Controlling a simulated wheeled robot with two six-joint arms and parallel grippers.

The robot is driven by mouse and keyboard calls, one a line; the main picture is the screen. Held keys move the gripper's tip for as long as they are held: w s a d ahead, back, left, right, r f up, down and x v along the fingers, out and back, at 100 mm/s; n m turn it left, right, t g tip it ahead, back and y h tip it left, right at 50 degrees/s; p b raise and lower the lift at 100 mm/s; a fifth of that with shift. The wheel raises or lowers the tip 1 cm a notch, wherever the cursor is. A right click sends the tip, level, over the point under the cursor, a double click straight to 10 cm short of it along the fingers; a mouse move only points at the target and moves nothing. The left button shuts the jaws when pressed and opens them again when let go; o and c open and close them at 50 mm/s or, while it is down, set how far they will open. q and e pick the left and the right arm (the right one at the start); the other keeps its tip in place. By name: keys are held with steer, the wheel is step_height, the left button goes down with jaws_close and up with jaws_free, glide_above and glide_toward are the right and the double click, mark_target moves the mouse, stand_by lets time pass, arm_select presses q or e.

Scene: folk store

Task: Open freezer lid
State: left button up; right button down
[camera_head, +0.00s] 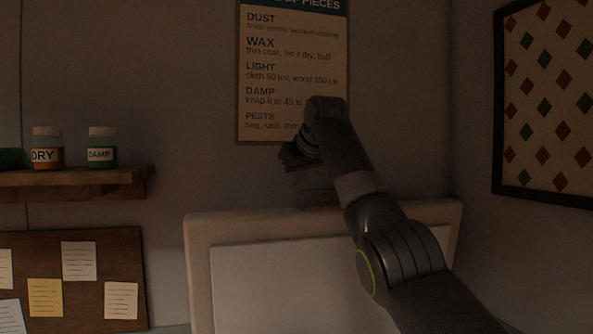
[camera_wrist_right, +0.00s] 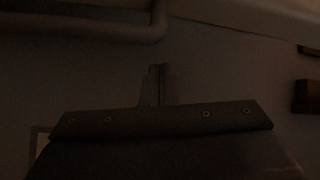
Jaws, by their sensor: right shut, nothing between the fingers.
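The freezer lid (camera_head: 197,270) stands raised and nearly upright in front of the back wall, its cream rim and pale inner panel facing me. A handle (camera_head: 318,197) shows at its top edge, partly behind my right arm. My right gripper (camera_head: 293,156) is above the lid's top edge, apart from the handle as far as I can tell. In the right wrist view its fingers (camera_wrist_right: 160,72) are together with nothing between them. A bar, probably the handle (camera_wrist_right: 95,32), crosses the upper left there. The freezer's body is out of view. My left gripper is not in view.
A poster (camera_head: 290,60) is behind my right gripper. A framed diamond-pattern panel (camera_head: 550,95) hangs at right.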

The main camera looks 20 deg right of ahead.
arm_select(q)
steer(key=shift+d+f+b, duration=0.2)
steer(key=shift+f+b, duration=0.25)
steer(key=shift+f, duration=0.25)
arm_select(e)
steer(key=shift+s+d+f, duration=0.15)
steer(key=shift+s+f, duration=0.15)
steer(key=shift+s, duration=0.25)
steer(key=shift+s+d+f, duration=0.15)
steer(key=shift+s+f, duration=0.15)
steer(key=shift+s, duration=0.2)
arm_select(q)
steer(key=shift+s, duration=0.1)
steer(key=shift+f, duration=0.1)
arm_select(e)
steer(key=shift+f, duration=0.1)
